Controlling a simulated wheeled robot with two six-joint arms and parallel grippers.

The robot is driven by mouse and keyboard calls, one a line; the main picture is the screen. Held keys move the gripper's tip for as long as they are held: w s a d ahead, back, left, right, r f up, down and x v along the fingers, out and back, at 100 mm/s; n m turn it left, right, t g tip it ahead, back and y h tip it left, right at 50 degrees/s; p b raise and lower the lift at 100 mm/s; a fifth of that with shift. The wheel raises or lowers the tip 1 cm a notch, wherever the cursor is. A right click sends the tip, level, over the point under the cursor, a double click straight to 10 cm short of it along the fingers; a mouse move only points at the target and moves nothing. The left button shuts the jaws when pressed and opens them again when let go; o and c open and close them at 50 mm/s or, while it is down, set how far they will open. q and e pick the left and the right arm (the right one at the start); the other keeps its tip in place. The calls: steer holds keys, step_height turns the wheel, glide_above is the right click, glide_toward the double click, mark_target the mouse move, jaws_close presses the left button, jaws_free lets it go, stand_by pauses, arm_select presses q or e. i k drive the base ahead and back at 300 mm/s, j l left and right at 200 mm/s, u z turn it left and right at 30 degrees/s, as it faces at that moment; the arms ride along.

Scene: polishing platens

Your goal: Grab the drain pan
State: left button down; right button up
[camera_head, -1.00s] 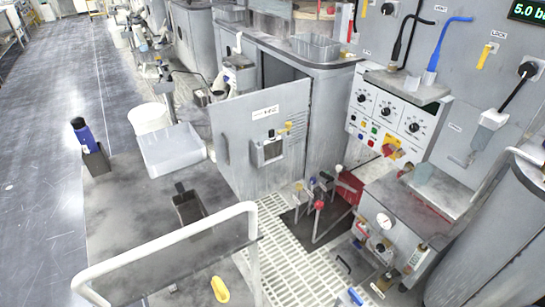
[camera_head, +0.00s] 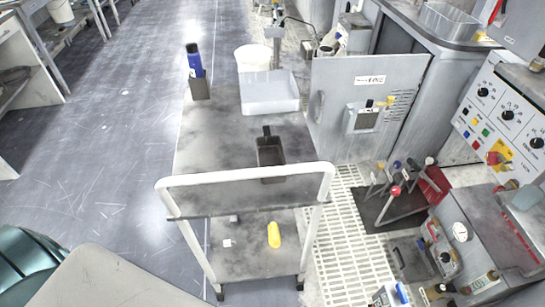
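A pale grey, shallow rectangular open pan (camera_head: 270,108) stands on the far part of a cart's grey top; it may be the drain pan. A dark, narrow open container with a handle (camera_head: 271,158) stands nearer on the same top. A metal open pan (camera_head: 450,20) also sits on a machine top at the upper right. I cannot tell for sure which of these the task names. Neither of my grippers shows in this view.
The cart has a white tubular handle (camera_head: 245,175) at its near end and a lower shelf holding a yellow object (camera_head: 274,235). A blue bottle (camera_head: 195,65) in a dark holder and a white bucket (camera_head: 253,58) stand near the pan. Open floor (camera_head: 110,150) lies left.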

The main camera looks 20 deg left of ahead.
mark_target(270, 150)
steer(key=k+j+z, duration=0.25)
steer(key=z, duration=0.15)
steer(key=k+j+z, duration=0.6)
steer(key=z, duration=0.2)
steer(key=k, duration=0.05)
